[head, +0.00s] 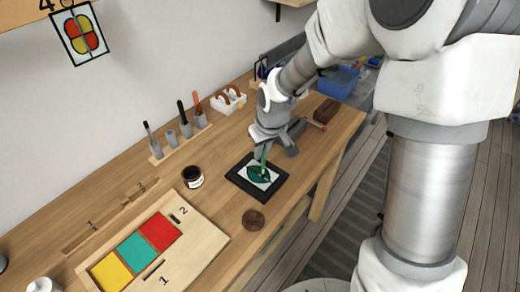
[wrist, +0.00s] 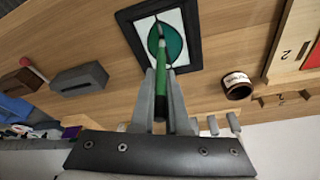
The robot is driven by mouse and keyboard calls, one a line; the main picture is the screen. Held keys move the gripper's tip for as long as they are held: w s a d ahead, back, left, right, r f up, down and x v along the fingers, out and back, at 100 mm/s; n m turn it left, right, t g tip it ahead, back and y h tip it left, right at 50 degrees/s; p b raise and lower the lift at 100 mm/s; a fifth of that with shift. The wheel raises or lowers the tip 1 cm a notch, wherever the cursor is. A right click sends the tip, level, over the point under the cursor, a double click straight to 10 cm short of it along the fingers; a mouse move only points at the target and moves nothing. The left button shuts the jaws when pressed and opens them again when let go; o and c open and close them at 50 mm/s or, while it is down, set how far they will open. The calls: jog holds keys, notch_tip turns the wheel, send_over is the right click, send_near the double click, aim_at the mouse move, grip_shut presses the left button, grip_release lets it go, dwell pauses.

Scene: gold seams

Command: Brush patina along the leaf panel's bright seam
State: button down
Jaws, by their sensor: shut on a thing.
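The leaf panel (head: 234,179) lies on the bench in a black frame, with a green leaf on white; it also shows in the wrist view (wrist: 194,57). My gripper (wrist: 161,72) is shut on a green-handled brush (wrist: 160,92) and hangs over the panel, pointing down; it also shows in the head view (head: 267,146). The brush tip is over the leaf's midline. I cannot tell whether it touches. The bright seam is too small to make out. An open dark jar with a pale label (head: 193,177) stands left of the panel, also in the wrist view (wrist: 237,86).
A rack (head: 180,142) with several tools stands at the back. A tray of yellow, green and red panes (head: 206,239) lies front left. A brown disc (head: 254,219) sits near the front edge. A grey block (wrist: 79,79) is beside the panel.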

jog(key=shift+s+d+f, duration=0.1)
jog(key=shift+s+d, duration=0.5)
jog(key=shift+d, duration=0.15)
dwell(0.5)
notch_tip(320, 180, up, 6)
jog(key=p, duration=0.4)
jog(key=shift+p, duration=0.35)
